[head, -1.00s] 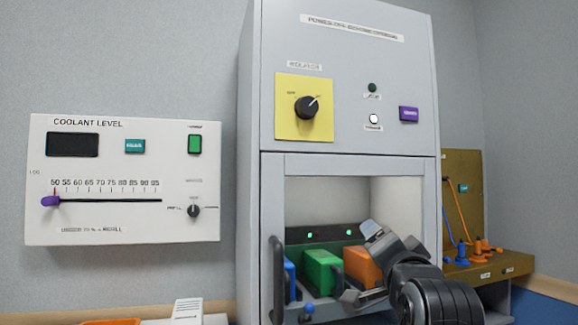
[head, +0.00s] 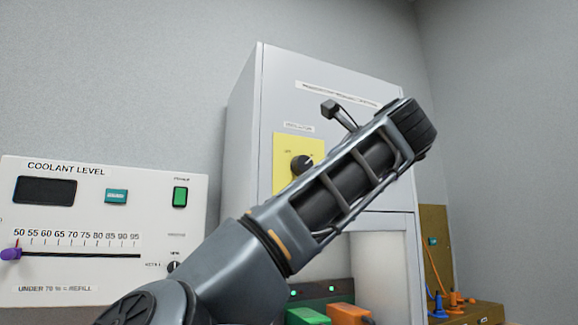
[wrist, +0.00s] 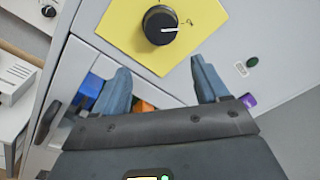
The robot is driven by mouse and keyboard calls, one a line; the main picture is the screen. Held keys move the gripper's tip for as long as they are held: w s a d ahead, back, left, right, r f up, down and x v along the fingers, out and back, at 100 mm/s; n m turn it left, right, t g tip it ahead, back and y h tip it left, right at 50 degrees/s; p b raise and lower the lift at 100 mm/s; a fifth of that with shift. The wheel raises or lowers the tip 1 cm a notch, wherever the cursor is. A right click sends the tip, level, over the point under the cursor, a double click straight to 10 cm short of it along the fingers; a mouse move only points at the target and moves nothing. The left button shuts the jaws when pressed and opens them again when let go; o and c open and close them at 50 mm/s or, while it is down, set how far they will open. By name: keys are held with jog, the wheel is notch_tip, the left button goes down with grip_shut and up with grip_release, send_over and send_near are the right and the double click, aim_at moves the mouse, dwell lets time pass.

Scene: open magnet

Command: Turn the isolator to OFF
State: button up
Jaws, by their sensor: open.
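The isolator is a black round knob (head: 302,164) on a yellow plate (head: 284,180) on the front of the tall grey cabinet. Its white pointer mark points to the upper right in the head view, away from the OFF label at upper left. In the wrist view the knob (wrist: 161,25) is at the top centre, beyond the fingertips, with its mark pointing right. My gripper (wrist: 160,65) is open and empty, its two blue-grey fingers apart and pointing at the yellow plate, not touching the knob. In the head view my arm hides the gripper and part of the plate.
A coolant level panel (head: 105,225) with a purple slider is at left. Below the isolator is an open bay with a green block (head: 308,316) and an orange block (head: 350,314). A purple button (wrist: 249,101) and a green lamp (wrist: 252,62) are right of my fingers.

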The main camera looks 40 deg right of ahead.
aim_at(307, 164)
jog(key=shift+m+t+y, duration=0.3)
jog(key=shift+y, duration=0.4)
jog(key=shift+w+d+r+p, duration=0.2)
jog(key=shift+w+r, duration=0.15)
jog(key=shift+w, duration=0.85)
jog(key=shift+w+d+r+p, duration=0.1)
jog(key=shift+w+r+p, duration=0.2)
jog(key=shift+w, duration=0.9)
jog(key=shift+w+d+r+p, duration=0.1)
jog(key=shift+w+r, duration=0.3)
jog(key=shift+w, duration=0.8)
jog(key=shift+c, duration=0.5)
jog(key=c, duration=1)
jog(key=shift+o, duration=0.2)
